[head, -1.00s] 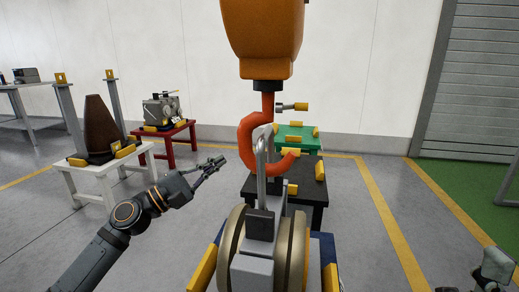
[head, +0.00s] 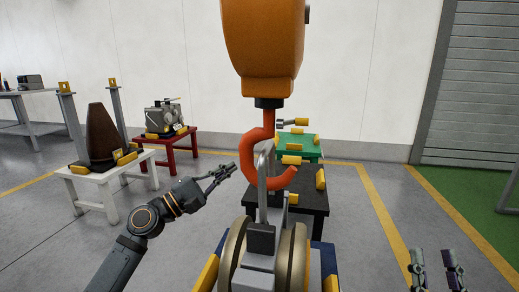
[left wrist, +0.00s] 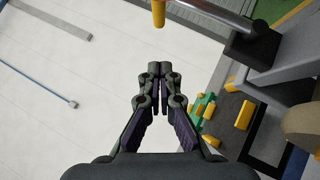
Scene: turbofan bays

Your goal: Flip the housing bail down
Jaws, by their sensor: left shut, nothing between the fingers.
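The housing bail (head: 264,183) is a grey loop standing upright on the grey housing (head: 261,240), between two tan discs, in the head view. In the left wrist view the bail (left wrist: 218,14) shows as a grey bar at the top right, meeting a dark block. The red-orange hook (head: 246,165) hangs at the bail and overlaps it in the picture. I cannot tell if they touch. My left gripper (head: 232,168) is shut and empty, to the left of the bail and apart from it; it also shows in the left wrist view (left wrist: 158,70). My right gripper (head: 432,256) is open and empty at the lower right.
An orange hoist body (head: 265,50) hangs above the hook. A black table (head: 305,200) and a green table (head: 300,148) stand behind the housing. A white stand (head: 105,182) with a brown cone and a red table (head: 168,142) are at left. Floor on the right is open.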

